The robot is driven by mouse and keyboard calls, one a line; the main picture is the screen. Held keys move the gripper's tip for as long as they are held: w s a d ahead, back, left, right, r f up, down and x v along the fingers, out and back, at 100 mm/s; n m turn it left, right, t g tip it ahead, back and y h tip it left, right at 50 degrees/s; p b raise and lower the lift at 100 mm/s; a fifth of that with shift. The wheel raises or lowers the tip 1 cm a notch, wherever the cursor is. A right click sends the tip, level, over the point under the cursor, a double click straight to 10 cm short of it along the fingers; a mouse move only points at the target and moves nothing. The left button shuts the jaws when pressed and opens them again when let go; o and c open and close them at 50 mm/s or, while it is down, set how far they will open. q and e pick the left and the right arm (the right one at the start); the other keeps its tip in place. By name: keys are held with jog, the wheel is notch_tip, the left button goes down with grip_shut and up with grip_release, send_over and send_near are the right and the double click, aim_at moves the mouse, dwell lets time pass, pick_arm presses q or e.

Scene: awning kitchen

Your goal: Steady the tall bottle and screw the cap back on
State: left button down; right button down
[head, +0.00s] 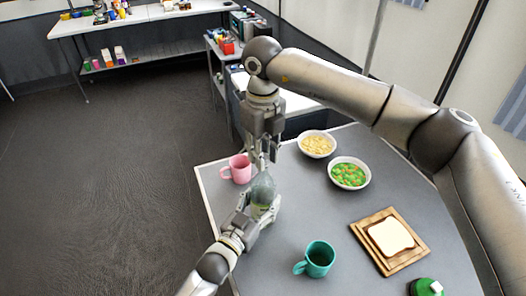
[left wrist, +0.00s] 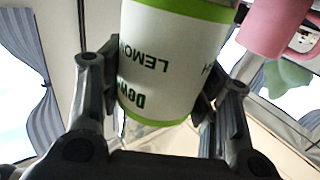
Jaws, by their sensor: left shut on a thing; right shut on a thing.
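The tall bottle (head: 262,188) stands near the left edge of the grey table, with a pale green translucent upper part. My left gripper (head: 262,212) is shut around its lower body. In the left wrist view, the bottle's white label with green bands and lemon lettering (left wrist: 165,60) sits between the two fingers. My right gripper (head: 263,166) points down directly over the bottle's top, its fingers closed on the cap. The cap itself is hidden by the fingers, and I cannot tell whether it touches the bottle's neck.
A pink mug (head: 240,168) stands close behind the bottle, left of my right gripper. A teal mug (head: 320,258) is in front. Two bowls, of yellow food (head: 317,144) and green food (head: 349,173), and bread on a wooden board (head: 409,262) lie right. A green-topped item (head: 427,287) is at the bottom.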

jog(key=c, duration=1.1)
grip_release()
jog(key=shift+c, duration=0.2)
notch_tip(320, 180, up, 12)
pick_arm(q)
jog(key=shift+c, duration=2)
grip_release()
jog(key=v, duration=1.2)
